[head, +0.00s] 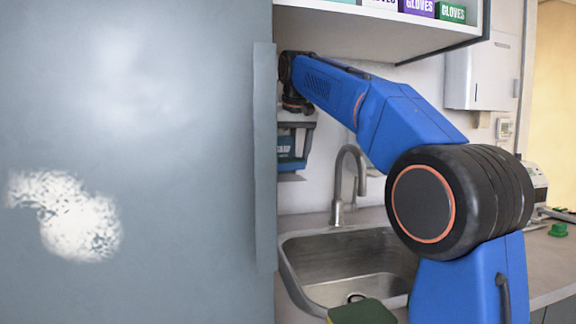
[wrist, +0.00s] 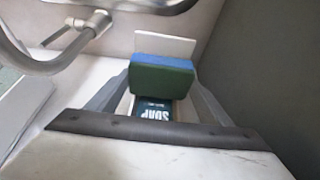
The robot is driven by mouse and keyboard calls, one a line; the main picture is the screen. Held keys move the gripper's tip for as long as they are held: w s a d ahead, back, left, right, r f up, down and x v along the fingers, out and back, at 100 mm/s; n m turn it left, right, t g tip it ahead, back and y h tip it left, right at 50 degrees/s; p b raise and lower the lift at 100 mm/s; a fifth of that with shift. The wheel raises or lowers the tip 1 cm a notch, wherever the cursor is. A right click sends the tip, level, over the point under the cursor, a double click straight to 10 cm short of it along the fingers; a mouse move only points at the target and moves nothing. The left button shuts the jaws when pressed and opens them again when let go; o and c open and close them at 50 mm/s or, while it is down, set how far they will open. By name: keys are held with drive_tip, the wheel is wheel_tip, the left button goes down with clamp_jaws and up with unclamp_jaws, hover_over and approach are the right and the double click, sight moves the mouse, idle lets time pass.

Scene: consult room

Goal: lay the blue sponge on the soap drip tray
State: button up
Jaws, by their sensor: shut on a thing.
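The blue sponge (wrist: 160,65), blue with a green side, is held between the two fingers of my gripper (wrist: 157,80) in the wrist view. In the head view my gripper (head: 297,126) points down beside the grey cabinet edge, with the sponge (head: 292,164) low between its fingers. The soap drip tray (head: 290,178) shows as a thin grey ledge just under the sponge. A pale flat plate (wrist: 178,46), likely this tray, shows behind the sponge in the wrist view. I cannot tell whether sponge and tray touch. A SOAP label (wrist: 153,110) shows between the fingers.
A large grey panel (head: 140,160) fills the left and hides part of the wall. The faucet (head: 345,180) and steel sink (head: 350,265) are to the right and below. A shelf with glove boxes (head: 418,8) hangs above. A green-topped thing (head: 362,312) is at the bottom.

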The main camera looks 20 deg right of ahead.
sight(288, 159)
drive_tip(key=shift+w+f, duration=0.2)
drive_tip(key=shift+f, duration=1.1)
drive_tip(key=o, duration=1)
drive_tip(key=shift+f, duration=0.1)
drive_tip(key=v, duration=0.7)
drive_tip(key=shift+w, duration=0.1)
drive_tip(key=shift+r, duration=0.4)
drive_tip(key=shift+s, duration=0.3)
